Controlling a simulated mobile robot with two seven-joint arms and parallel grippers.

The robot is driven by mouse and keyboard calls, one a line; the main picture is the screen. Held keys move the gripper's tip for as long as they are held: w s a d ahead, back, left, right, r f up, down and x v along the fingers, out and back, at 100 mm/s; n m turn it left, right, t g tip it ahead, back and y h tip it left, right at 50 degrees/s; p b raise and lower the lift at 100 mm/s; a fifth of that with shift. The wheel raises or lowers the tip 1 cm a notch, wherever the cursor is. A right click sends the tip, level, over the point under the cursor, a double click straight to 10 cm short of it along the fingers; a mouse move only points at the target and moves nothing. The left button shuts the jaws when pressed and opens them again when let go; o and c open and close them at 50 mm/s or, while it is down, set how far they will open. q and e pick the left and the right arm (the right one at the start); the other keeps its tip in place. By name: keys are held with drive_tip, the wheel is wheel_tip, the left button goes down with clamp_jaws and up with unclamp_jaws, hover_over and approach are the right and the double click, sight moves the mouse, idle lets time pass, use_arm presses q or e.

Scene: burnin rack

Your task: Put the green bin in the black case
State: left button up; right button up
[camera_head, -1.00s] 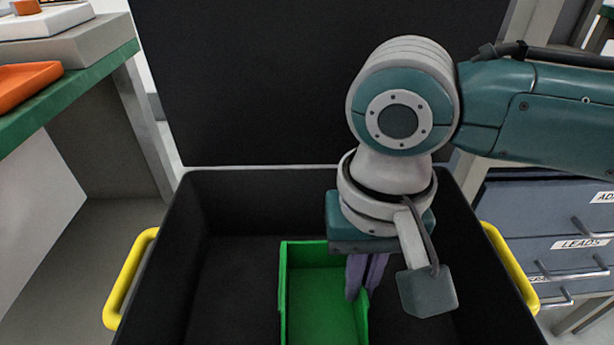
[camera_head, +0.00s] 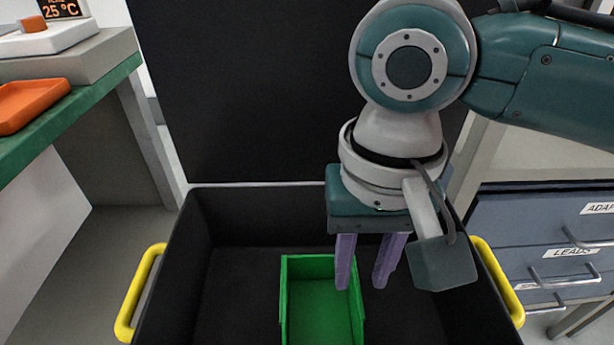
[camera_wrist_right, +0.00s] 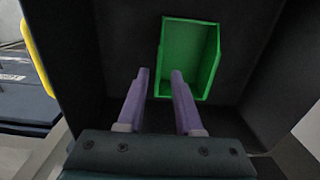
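The green bin (camera_head: 320,309) sits inside the black case (camera_head: 241,262), near the middle of its floor, and its lower part is cut off by the picture's edge. It also shows whole in the right wrist view (camera_wrist_right: 188,58), lying on the dark case floor. My right gripper (camera_head: 362,285) is open and empty, its two purple fingers spread above the bin's right wall. In the right wrist view the fingertips (camera_wrist_right: 159,73) are apart with nothing between them. My left gripper is not in view.
The case has yellow handles at left (camera_head: 138,293) and right (camera_head: 498,281), and its lid stands open behind. A bench with an orange tray (camera_head: 31,104) is at the left. A blue drawer unit (camera_head: 548,238) stands at the right.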

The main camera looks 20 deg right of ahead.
wheel_tip(320, 180, up, 7)
drive_tip(key=p, duration=0.2)
